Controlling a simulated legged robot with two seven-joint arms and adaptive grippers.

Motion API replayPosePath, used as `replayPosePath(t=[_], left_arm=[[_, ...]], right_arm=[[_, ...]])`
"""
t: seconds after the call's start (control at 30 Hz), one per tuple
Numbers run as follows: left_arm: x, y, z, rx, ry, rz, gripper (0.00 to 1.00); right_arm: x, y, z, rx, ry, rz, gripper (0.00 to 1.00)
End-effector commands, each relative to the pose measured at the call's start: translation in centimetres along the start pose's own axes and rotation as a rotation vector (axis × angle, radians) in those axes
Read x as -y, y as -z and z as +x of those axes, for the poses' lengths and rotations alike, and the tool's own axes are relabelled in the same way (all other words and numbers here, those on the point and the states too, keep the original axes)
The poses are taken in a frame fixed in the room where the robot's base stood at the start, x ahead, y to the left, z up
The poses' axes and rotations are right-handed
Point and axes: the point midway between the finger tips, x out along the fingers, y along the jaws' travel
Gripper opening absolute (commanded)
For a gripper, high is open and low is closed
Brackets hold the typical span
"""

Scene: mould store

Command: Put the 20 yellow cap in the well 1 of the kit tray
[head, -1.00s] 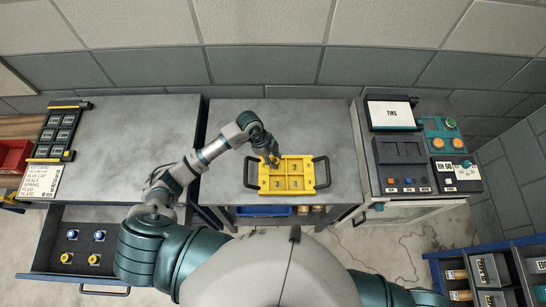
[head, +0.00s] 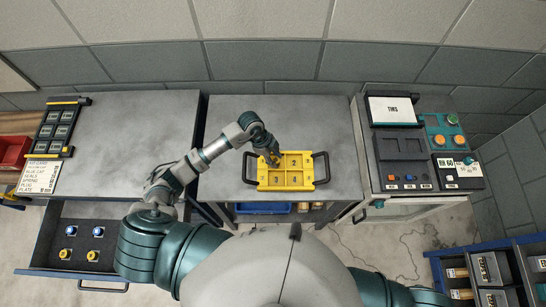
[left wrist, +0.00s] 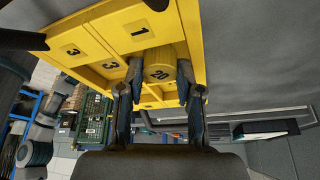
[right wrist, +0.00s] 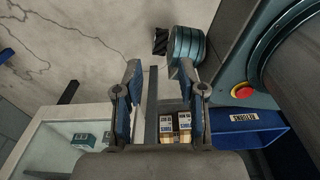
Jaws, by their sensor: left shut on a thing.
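The yellow cap marked 20 (left wrist: 160,73) is between the fingers of my left gripper (left wrist: 160,82), which is shut on it. The left gripper (head: 272,157) is at the back left part of the yellow kit tray (head: 286,187) in the head view and hides the cap there. In the left wrist view the cap is at well 1 of the kit tray (left wrist: 110,40), close to its number label; whether it touches the floor of the well I cannot tell. My right gripper (right wrist: 160,75) is open and empty in its wrist view.
The tray has a dark handle on each side and stands on a grey table (head: 235,120). An open drawer (head: 80,238) at the left holds yellow and blue caps. A machine with a screen (head: 391,110) stands at the right. A blue bin (right wrist: 245,140) is below the table.

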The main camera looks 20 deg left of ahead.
Motion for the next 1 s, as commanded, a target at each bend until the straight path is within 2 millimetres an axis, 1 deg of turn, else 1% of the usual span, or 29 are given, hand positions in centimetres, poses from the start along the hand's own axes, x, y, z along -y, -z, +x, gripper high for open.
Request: replayPosePath(t=[0.07,0.1,0.17,0.2,0.4,0.53,0.6,0.67,0.73,0.87,1.0], left_arm=[[0.0,0.1,0.0,0.000,0.000,0.001,0.18],[0.0,0.1,0.0,0.000,0.000,0.001,0.45],[0.0,0.1,0.0,-0.001,0.000,0.001,0.60],[0.0,0.0,0.0,-0.001,0.000,0.001,0.65],[0.0,-0.2,-0.1,-0.003,0.001,0.001,0.65],[0.0,-0.4,-0.1,-0.004,0.000,0.000,0.65],[0.0,-0.4,-0.1,-0.004,0.000,0.000,0.65],[0.0,-0.4,-0.1,-0.003,0.000,0.000,0.65],[0.0,-0.3,-0.5,-0.001,0.000,-0.001,0.65],[0.1,-0.3,-2.4,-0.002,0.002,0.002,0.65],[0.1,-0.1,-5.6,-0.002,0.005,0.003,0.65]], right_arm=[[-0.3,-0.1,0.0,0.001,-0.004,-0.001,0.40],[-0.5,-0.1,0.0,0.002,-0.006,-0.002,0.40],[-0.9,-0.2,0.0,0.003,-0.010,-0.003,0.40],[-1.2,-0.3,0.0,0.003,-0.014,-0.004,0.40],[-2.2,-0.5,-0.1,0.006,-0.025,-0.003,0.40],[-2.3,-0.5,-0.1,0.006,-0.027,-0.003,0.40],[-2.0,-0.5,-0.1,0.005,-0.023,-0.002,0.40],[-0.9,-0.3,0.0,0.003,-0.011,0.000,0.40],[-0.9,-0.3,0.0,0.003,-0.011,0.000,0.40],[-1.1,-0.3,0.0,0.003,-0.012,-0.001,0.40],[-1.2,-0.3,0.0,0.002,-0.013,-0.001,0.40]])
